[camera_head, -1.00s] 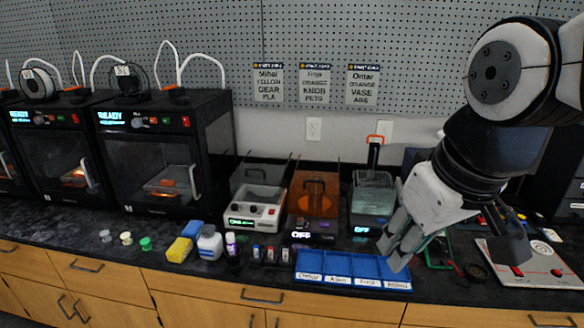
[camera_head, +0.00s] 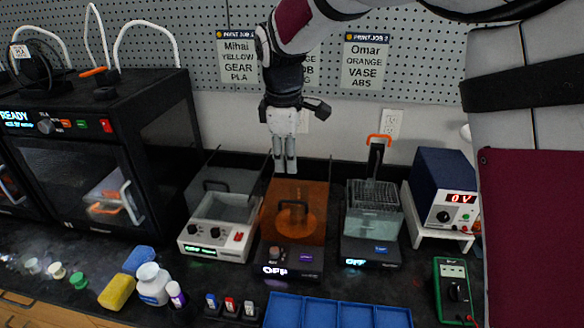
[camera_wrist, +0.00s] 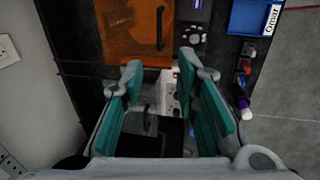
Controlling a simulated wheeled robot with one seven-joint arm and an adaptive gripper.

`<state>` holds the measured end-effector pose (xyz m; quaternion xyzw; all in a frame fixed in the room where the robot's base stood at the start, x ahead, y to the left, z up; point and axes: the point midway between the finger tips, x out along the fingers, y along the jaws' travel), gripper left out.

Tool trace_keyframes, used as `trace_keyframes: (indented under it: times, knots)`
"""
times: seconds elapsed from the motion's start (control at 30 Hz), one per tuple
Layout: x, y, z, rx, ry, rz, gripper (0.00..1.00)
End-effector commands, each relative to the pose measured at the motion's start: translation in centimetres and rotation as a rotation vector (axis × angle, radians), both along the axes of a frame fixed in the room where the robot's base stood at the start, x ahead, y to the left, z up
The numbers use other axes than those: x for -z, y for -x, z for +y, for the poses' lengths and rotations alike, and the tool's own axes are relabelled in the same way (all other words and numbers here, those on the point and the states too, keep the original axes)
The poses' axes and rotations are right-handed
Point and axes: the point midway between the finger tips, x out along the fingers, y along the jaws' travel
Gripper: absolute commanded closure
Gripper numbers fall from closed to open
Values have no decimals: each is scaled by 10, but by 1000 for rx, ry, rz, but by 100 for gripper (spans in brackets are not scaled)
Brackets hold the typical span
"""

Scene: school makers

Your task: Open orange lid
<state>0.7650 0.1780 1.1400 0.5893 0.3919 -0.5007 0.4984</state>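The orange lid (camera_head: 307,187) is a see-through cover on the middle bench device, which has an "OFF" display at its front. A dark handle (camera_head: 292,207) shows on it. In the wrist view the orange lid (camera_wrist: 125,42) fills the upper part, with its dark handle (camera_wrist: 160,28) beyond my fingertips. My gripper (camera_head: 285,168) points down, near the lid's upper left edge in the head view. In the wrist view my gripper (camera_wrist: 164,74) has its teal-padded fingers apart with nothing held. I cannot tell its exact height above the lid.
A grey-white device (camera_head: 219,236) stands left of the orange one. A device with a mesh basket (camera_head: 374,196) stands right. A blue tray (camera_head: 340,310) lies in front. A power supply (camera_head: 446,195) and a green multimeter (camera_head: 453,292) are further right. A pegboard wall is behind.

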Motion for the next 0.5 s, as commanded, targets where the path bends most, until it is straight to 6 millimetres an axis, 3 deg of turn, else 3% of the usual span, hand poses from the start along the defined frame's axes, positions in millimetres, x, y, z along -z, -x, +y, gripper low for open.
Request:
trace_keyframes:
  times: [0.17,0.5]
  knots:
    - [13,-3,1,-7,4,3,72]
    - [76,-14,-2,-5,5,5,72]
